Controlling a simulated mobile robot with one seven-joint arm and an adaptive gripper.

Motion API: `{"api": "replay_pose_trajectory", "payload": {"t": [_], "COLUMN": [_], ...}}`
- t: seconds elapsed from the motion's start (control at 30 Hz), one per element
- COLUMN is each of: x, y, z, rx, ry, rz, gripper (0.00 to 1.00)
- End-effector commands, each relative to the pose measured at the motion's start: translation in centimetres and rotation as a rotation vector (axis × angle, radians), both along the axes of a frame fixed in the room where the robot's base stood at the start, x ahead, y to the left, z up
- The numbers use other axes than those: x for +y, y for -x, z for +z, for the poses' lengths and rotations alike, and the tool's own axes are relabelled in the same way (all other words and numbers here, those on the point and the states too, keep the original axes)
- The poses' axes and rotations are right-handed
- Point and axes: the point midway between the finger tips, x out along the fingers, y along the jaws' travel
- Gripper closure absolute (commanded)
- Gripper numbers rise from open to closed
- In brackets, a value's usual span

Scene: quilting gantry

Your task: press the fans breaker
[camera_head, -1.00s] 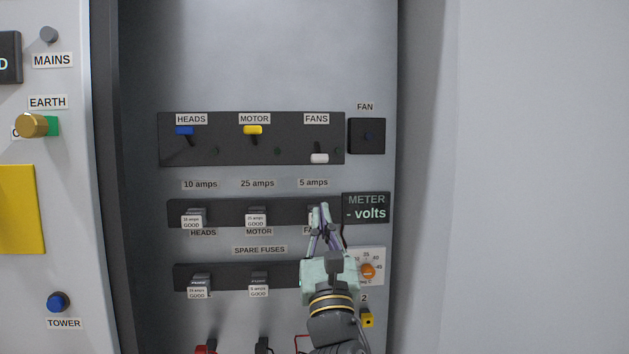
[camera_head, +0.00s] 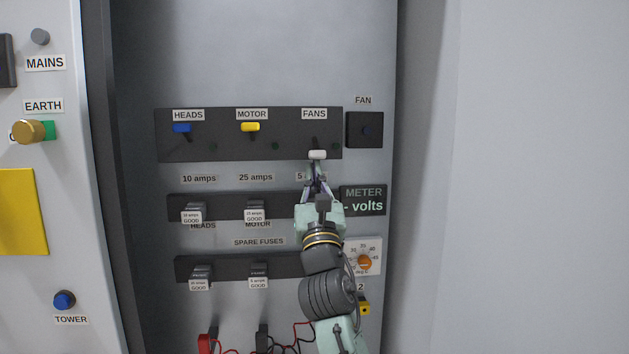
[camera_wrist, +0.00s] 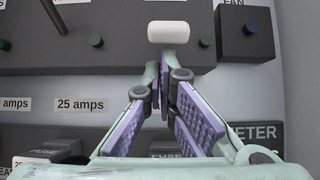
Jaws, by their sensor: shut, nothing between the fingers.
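The fans breaker is a white-tipped lever (camera_head: 317,154) under the FANS label (camera_head: 314,114), at the right end of the dark breaker strip (camera_head: 220,150). Its tip hangs low, while the blue heads lever (camera_head: 182,128) and yellow motor lever (camera_head: 250,127) stand high. My gripper (camera_head: 315,168) is shut and empty, its fingertips just below the white tip. In the wrist view the white tip (camera_wrist: 168,32) sits just beyond the closed fingertips (camera_wrist: 166,70). I cannot tell whether they touch.
A dark FAN box (camera_head: 365,130) is right of the strip, with the meter (camera_head: 364,200) below it. The fuse row (camera_head: 230,207) lies behind my gripper. Clear panel lies above the strip. The cabinet's side wall (camera_head: 425,180) is to the right.

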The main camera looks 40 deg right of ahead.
Motion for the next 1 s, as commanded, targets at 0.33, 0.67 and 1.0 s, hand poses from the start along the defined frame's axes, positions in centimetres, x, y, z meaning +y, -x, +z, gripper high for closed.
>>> {"api": "replay_pose_trajectory", "payload": {"t": [0.33,0.67,1.0], "x": [0.02,0.25,0.40], "y": [-0.01,0.29,0.64], "z": [-0.01,0.23,0.56], "rx": [0.000,-0.001,0.001], "ry": [0.001,0.001,0.001], "rz": [0.001,0.001,0.000], "gripper": [1.00,1.00,1.00]}}
